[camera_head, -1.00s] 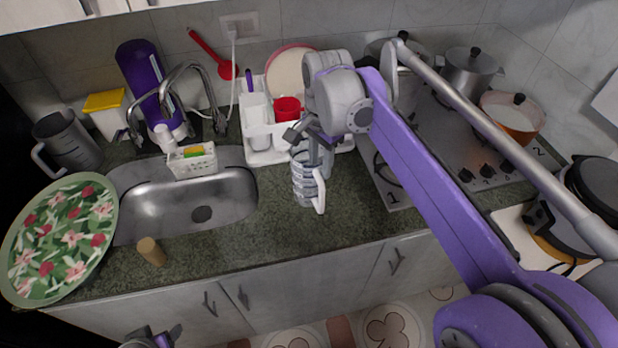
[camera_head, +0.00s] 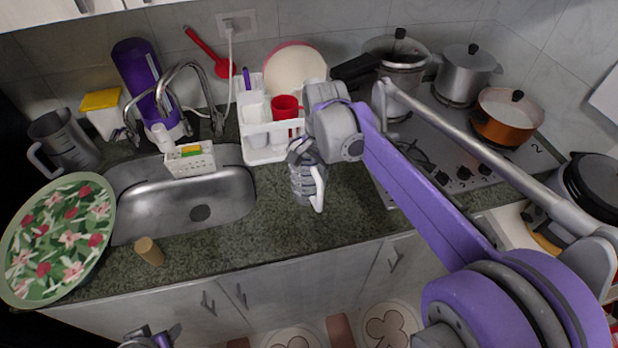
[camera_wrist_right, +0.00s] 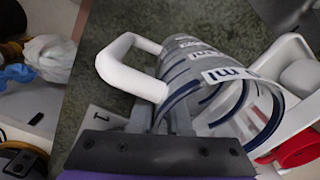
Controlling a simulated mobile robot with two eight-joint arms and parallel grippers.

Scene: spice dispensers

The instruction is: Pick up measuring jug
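The measuring jug (camera_head: 308,183) is clear with blue markings and a white handle. It stands upright on the counter in front of the white dish rack. My right gripper (camera_head: 302,153) is at its top rim in the head view. In the right wrist view the jug (camera_wrist_right: 219,75) lies straight ahead, its open rim towards the camera. The fingers (camera_wrist_right: 166,118) are at the rim beside the handle; whether they clamp the wall is unclear. My left gripper (camera_head: 148,340) is at the bottom edge, partly cut off, away from the jug.
The dish rack (camera_head: 262,155) with a red mug (camera_head: 286,106) stands close behind the jug. The sink (camera_head: 185,200) is left, the hob with pots (camera_head: 398,70) right. A grey jug (camera_head: 66,142) and a floral plate (camera_head: 58,235) are far left.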

